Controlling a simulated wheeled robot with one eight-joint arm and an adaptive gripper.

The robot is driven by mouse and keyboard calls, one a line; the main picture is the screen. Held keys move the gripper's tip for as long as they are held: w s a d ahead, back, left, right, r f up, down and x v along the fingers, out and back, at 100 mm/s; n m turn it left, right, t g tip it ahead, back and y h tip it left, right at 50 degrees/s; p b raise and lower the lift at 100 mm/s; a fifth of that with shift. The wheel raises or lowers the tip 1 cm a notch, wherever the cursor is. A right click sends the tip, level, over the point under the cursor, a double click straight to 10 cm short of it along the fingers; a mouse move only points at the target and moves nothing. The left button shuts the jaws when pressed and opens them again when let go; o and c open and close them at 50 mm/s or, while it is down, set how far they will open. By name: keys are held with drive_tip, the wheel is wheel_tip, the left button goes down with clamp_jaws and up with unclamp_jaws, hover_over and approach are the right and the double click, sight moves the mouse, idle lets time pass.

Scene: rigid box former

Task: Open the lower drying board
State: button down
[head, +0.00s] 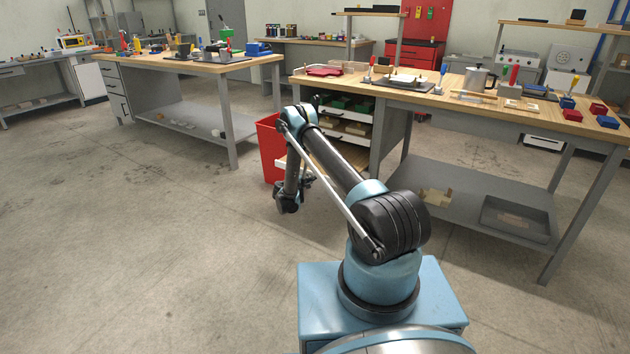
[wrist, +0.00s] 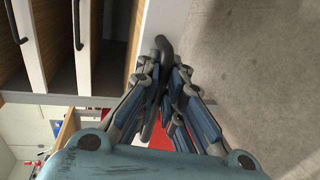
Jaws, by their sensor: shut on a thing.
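The lower drying board shows as a pale front panel (wrist: 160,15) in the wrist view, with a dark bar handle (wrist: 162,45) on it. My gripper (wrist: 162,78) is shut on this handle, and its fingers hide part of it. In the head view the lower board (head: 291,160) shows as a pale wooden edge jutting out from the rack under the right workbench. My arm covers much of it there. How far out it stands is hard to tell.
Two other boards with black handles (wrist: 78,25) lie beside it in the wrist view. The rack's upper shelves (head: 345,130) hold small green and pale things. A red bin (head: 268,148) stands close to the rack's left. The floor (head: 150,260) in front is clear.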

drive_tip(key=shift+s+a+f, duration=0.1)
drive_tip(key=shift+s+a, duration=0.05)
drive_tip(key=shift+s, duration=0.45)
drive_tip(key=shift+s+a, duration=0.1)
drive_tip(key=shift+s, duration=0.45)
drive_tip(key=c, duration=2)
unclamp_jaws()
drive_tip(key=shift+a, duration=0.15)
drive_tip(key=v, duration=1.2)
drive_tip(key=shift+o, duration=0.4)
drive_tip(key=shift+w+a, duration=0.15)
